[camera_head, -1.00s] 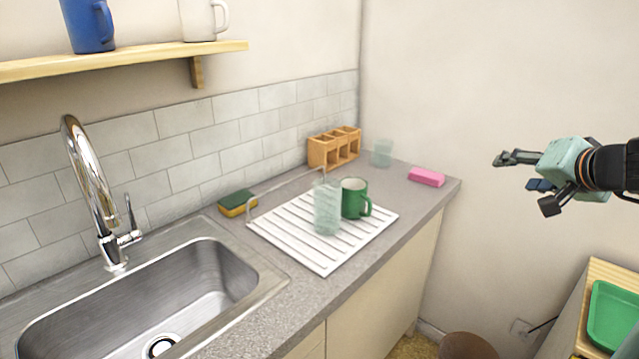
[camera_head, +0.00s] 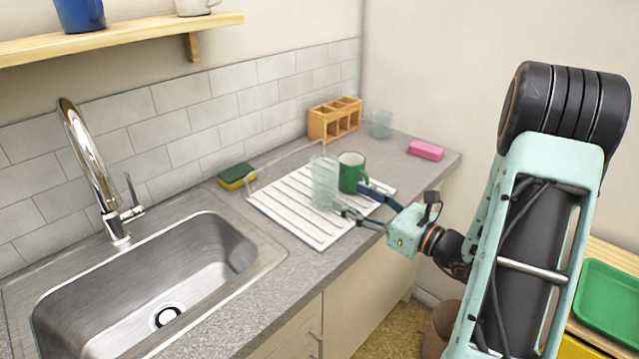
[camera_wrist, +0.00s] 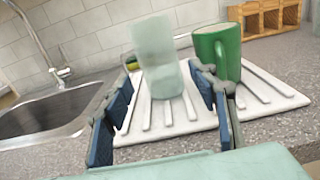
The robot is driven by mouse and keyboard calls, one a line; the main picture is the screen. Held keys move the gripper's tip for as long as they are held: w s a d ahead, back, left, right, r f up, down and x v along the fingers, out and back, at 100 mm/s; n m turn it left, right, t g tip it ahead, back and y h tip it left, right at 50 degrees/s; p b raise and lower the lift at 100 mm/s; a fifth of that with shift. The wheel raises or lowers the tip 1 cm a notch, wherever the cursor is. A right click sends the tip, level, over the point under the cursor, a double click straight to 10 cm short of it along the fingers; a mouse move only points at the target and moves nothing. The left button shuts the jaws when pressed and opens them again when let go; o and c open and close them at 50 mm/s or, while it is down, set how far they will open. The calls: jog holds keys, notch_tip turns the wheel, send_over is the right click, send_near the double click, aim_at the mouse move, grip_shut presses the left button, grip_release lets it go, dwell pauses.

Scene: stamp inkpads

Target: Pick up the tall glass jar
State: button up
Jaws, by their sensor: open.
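The tall glass jar (camera_head: 323,182) is clear, pale green and upright on the white ribbed drying rack (camera_head: 285,222). A green mug (camera_head: 351,172) stands close behind it to the right. My gripper (camera_head: 353,202) is at the rack's front right edge, just right of the jar. In the wrist view the jar (camera_wrist: 158,58) stands ahead, between the lines of my two blue-padded fingers (camera_wrist: 160,108). The fingers are spread and empty. The green mug (camera_wrist: 222,52) is beyond the right finger, very near it in the picture; I cannot tell if they touch.
A steel sink (camera_head: 150,290) with a tap (camera_head: 95,180) lies to the left. A sponge (camera_head: 237,176), a wooden holder (camera_head: 334,120), a shorter glass (camera_head: 382,124) and a pink block (camera_head: 426,150) stand around the rack. The counter's front right is mostly clear.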

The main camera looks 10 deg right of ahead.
aim_at(334, 188)
jog(key=x, duration=0.9)
jog(key=shift+a+f, duration=0.15)
jog(key=shift+c, duration=0.4)
jog(key=c, duration=1.2)
jog(key=shift+o, duration=0.2)
